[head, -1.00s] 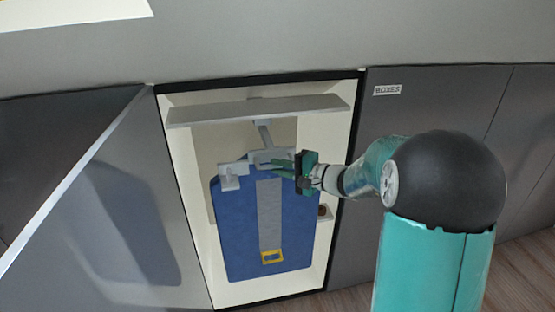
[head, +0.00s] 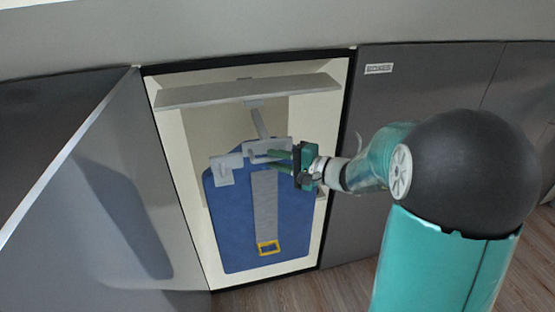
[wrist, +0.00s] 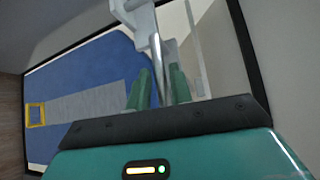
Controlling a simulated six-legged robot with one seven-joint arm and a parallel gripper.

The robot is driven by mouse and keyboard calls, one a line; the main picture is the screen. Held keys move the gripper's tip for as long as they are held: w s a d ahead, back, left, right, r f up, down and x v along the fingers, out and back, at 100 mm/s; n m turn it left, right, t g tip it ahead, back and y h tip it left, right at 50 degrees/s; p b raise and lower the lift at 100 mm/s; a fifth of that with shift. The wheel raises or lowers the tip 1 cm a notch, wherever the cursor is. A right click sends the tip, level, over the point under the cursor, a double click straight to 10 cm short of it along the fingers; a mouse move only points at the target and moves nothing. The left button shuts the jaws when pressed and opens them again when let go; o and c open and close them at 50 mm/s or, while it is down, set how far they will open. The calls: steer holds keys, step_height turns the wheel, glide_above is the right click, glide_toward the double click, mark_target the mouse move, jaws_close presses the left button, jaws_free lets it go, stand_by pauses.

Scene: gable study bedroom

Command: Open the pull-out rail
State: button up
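The pull-out rail (head: 260,123) is a grey bar under a grey shelf in an open cabinet. Its front end carries a pale grey bracket (head: 224,162), and a blue flat bag (head: 226,220) with a grey strap and yellow buckle hangs below. My gripper (head: 281,160) reaches in from the right at the rail's front end. In the wrist view, its green fingers (wrist: 159,90) stand on both sides of a thin grey bar of the rail (wrist: 157,62) and appear closed on it. The exact contact is partly hidden.
A grey cabinet door (head: 105,200) stands open at the left. The grey shelf (head: 245,91) spans the cabinet above the rail. A closed grey panel with a small label (head: 379,68) is at the right. Wooden floor (head: 300,296) shows below.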

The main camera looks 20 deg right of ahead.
steer(key=v, duration=1.4)
steer(key=shift+w, duration=0.1)
steer(key=s+a+f+n+g+h, duration=0.15)
steer(key=s+a+n+g, duration=0.35)
steer(key=s+a+g, duration=0.5)
steer(key=s+r+n+t+h, duration=0.2)
steer(key=s+n+t+h, duration=0.2)
steer(key=s+h, duration=0.3)
steer(key=n+h, duration=0.1)
steer(key=h, duration=0.2)
steer(key=shift+a+n, duration=0.25)
steer(key=shift+n, duration=0.05)
steer(key=shift+d+r, duration=0.1)
steer(key=shift+r, duration=0.05)
